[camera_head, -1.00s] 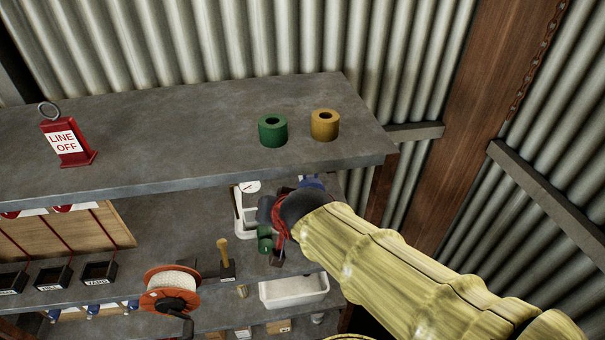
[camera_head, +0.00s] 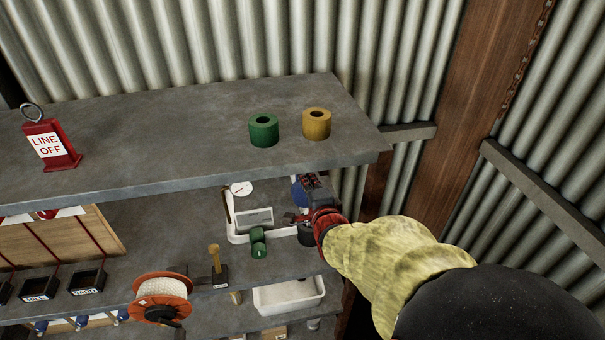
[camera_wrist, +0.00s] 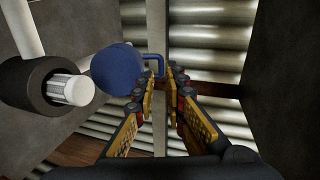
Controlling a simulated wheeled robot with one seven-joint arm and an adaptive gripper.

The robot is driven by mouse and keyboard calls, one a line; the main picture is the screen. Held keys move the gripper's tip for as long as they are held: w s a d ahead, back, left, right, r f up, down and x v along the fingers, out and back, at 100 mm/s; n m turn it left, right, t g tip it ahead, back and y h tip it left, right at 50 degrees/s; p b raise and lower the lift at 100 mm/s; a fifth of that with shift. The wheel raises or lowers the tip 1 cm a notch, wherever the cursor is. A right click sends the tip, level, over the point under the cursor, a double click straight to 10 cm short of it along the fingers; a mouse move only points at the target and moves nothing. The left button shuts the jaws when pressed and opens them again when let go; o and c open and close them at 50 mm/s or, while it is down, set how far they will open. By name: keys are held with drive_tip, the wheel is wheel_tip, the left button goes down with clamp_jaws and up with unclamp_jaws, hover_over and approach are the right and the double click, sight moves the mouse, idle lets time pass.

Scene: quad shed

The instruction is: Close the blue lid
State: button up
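The blue lid (camera_wrist: 117,71) is a round disc seen in the wrist view, just left of my fingers. A blue loop handle (camera_wrist: 154,60) sticks out from its right side towards the fingertips. In the head view a sliver of blue (camera_head: 298,194) shows on the middle shelf, mostly hidden behind my gripper. My gripper (camera_head: 304,200) reaches in under the top shelf. In the wrist view my gripper (camera_wrist: 161,82) has its fingers apart with a narrow gap and nothing between them. The left finger is close to the handle; I cannot tell whether they touch.
The top shelf (camera_head: 200,150) overhangs my gripper. A white tray (camera_head: 238,238) and a green cylinder (camera_head: 258,243) lie to its left. A dark cylinder with a white ribbed core (camera_wrist: 70,89) is left of the lid in the wrist view. An orange reel (camera_head: 160,312) stands farther left.

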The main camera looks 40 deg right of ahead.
drive_tip(key=b+x, duration=0.2)
drive_tip(key=x, duration=0.6)
drive_tip(key=shift+s+d+r+b, duration=0.1)
drive_tip(key=shift+r+b, duration=0.05)
drive_tip(key=shift+b, duration=0.25)
clamp_jaws()
idle(0.3)
